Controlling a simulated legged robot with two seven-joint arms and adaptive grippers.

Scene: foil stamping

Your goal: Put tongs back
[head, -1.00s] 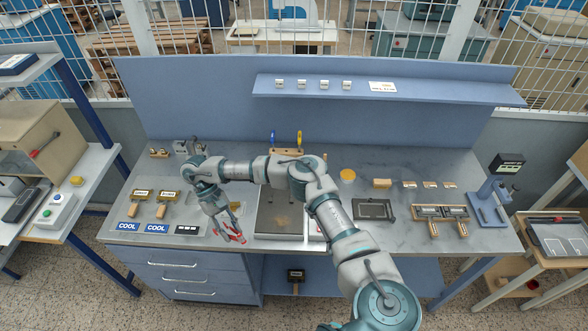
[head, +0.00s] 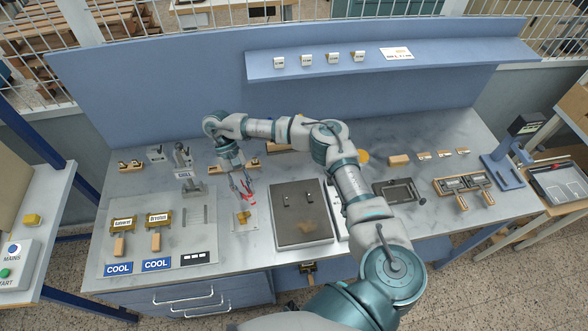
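My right gripper (head: 244,192) hangs over the bench, just left of the black-topped plate. Small red parts show at its fingertips. I cannot tell whether they are finger pads or part of the tongs, so the tongs are not clearly made out. Below the gripper lies a pale sheet (head: 245,221) with a gold patch. Behind it, a low wooden holder (head: 248,164) is partly covered by my forearm. My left gripper is not in view.
A black-topped plate (head: 301,222) lies right of the gripper. Left is a grey mat (head: 202,240) with brass-coloured holders and COOL labels. A dark frame (head: 399,192), wooden blocks and a blue stand (head: 503,167) are to the right. A blue back panel (head: 160,90) closes off the bench.

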